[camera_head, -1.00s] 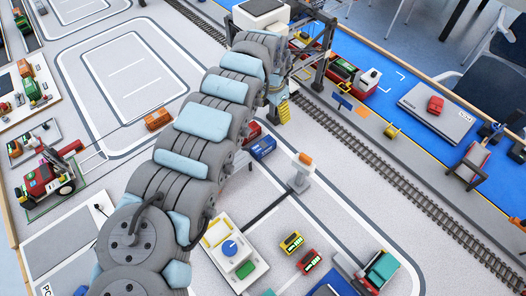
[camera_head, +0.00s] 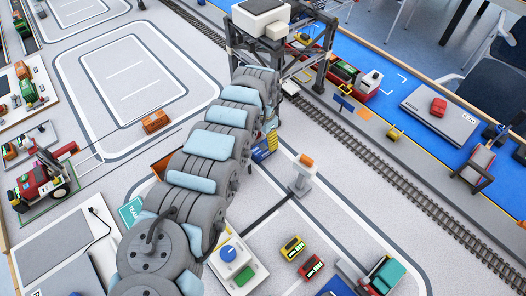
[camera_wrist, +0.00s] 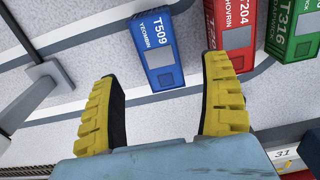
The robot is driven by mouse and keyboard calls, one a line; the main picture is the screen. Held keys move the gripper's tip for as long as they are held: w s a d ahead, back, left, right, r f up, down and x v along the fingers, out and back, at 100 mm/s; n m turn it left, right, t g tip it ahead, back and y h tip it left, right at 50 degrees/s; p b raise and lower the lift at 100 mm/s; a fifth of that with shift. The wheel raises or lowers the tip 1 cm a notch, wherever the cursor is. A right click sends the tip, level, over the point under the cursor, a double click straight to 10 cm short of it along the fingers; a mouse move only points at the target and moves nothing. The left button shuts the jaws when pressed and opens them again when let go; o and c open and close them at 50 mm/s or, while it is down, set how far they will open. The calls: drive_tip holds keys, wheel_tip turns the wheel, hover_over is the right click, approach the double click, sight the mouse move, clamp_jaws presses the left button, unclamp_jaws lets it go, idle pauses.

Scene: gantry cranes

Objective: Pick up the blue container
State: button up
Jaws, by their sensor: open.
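The blue container (camera_wrist: 162,48), marked T509, lies on the grey ground in the wrist view. My gripper (camera_wrist: 160,78) is open and empty, with yellow ribbed fingers. The container is ahead of the fingertips, within the sideways span of the gap, and appears apart from both fingers. In the head view the blue container (camera_head: 259,154) shows beside my arm, partly covered by the yellow fingers.
In the wrist view a red container (camera_wrist: 232,35) and a green container (camera_wrist: 292,30) stand to the right of the blue one. A grey post base (camera_wrist: 45,80) is at left. In the head view a gantry crane (camera_head: 265,18) and rail track (camera_head: 380,160) lie close by.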

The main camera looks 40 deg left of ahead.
sight(263, 147)
drive_tip(key=shift+s+f+b, duration=0.15)
drive_tip(key=shift+f+b, duration=0.8)
drive_tip(key=shift+f, duration=2.1)
drive_tip(key=c, duration=1.3)
